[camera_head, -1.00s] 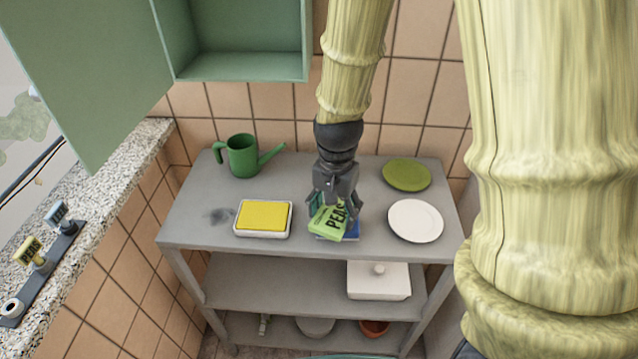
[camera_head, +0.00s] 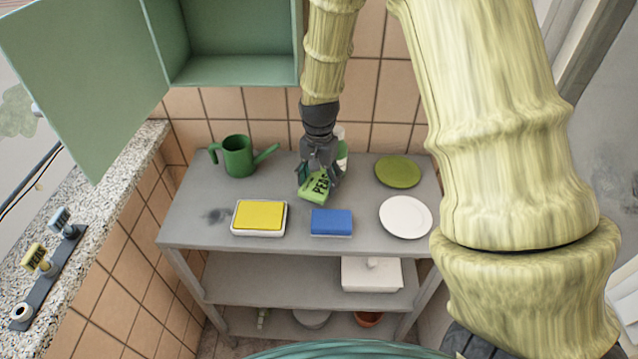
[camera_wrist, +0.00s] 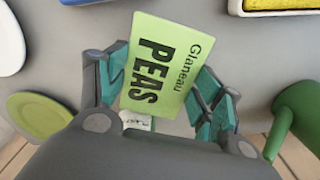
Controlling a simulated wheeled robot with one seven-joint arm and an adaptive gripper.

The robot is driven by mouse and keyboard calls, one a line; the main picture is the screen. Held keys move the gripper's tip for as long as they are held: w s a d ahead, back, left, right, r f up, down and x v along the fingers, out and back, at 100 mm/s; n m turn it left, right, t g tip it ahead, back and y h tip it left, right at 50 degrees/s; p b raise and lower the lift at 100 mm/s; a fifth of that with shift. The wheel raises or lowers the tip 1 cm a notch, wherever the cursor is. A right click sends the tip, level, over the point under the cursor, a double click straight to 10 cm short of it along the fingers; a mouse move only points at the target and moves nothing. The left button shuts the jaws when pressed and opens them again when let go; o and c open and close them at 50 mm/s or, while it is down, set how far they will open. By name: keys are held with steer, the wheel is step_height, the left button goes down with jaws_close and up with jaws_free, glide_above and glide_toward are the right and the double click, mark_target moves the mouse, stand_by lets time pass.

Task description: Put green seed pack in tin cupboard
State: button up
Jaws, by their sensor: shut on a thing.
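The green seed pack (camera_head: 315,186), lettered PEAS, is held above the grey shelf unit's top. My gripper (camera_head: 321,176) is shut on it. In the wrist view the pack (camera_wrist: 160,68) sits upright between the teal-padded fingers of my gripper (camera_wrist: 158,90). The tin cupboard (camera_head: 236,69) is a green box on the tiled wall at the upper left. Its door (camera_head: 85,75) stands wide open to the left, and the part of its inside that shows is empty.
On the grey shelf unit (camera_head: 275,222) are a green watering can (camera_head: 238,156), a yellow sponge in a white dish (camera_head: 259,216), a blue block (camera_head: 331,222), a white plate (camera_head: 405,216) and a green plate (camera_head: 398,172). A bottle (camera_head: 342,148) stands partly hidden behind my gripper.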

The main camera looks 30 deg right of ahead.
steer(key=shift+f+p, duration=0.35)
steer(key=shift+f, duration=0.85)
steer(key=shift+f, duration=0.15)
steer(key=o, duration=1)
